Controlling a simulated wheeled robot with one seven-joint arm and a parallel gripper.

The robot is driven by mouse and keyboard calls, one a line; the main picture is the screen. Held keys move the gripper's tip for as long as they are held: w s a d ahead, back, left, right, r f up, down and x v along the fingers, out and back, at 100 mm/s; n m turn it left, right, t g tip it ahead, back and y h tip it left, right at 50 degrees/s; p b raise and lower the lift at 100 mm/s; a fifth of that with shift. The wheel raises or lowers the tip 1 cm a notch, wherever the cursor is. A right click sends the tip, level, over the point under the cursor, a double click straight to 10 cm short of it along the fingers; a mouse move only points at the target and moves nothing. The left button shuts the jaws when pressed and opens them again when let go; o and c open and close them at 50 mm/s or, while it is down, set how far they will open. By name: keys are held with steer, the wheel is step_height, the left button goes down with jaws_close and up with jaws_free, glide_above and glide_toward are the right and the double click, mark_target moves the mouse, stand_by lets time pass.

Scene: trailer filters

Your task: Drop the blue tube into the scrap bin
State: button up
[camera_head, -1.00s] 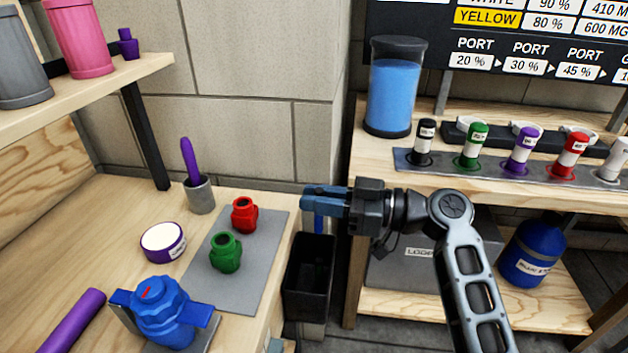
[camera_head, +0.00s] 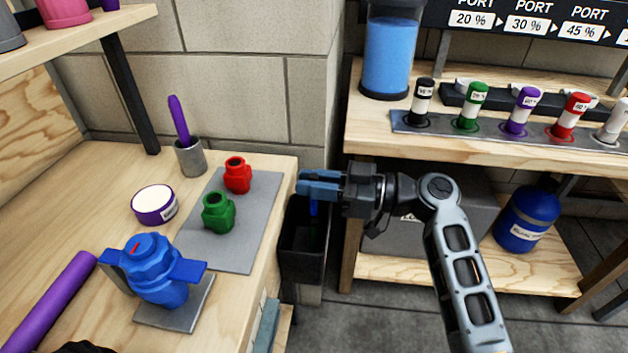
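My gripper (camera_head: 312,183), with blue fingers, is above the scrap bin's opening at the gap between the two benches. It appears shut on the blue tube (camera_head: 314,208), a short piece of which shows upright just below the fingers. The fingers hide the tube's upper part, and its lower end is hard to make out against the dark bin. The black scrap bin (camera_head: 302,262) stands open beside the left bench's edge, below my gripper.
The left bench holds a blue valve-like part (camera_head: 155,270), a purple tube (camera_head: 55,300), red (camera_head: 237,175) and green (camera_head: 218,212) fittings, and a grey cup (camera_head: 190,157). The right bench (camera_head: 375,130) stands close to the bin. A blue bottle (camera_head: 528,220) sits on its lower shelf.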

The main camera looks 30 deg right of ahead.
steer(key=o, duration=0.5)
steer(key=shift+b+v, duration=0.3)
steer(key=shift+v, duration=3.65)
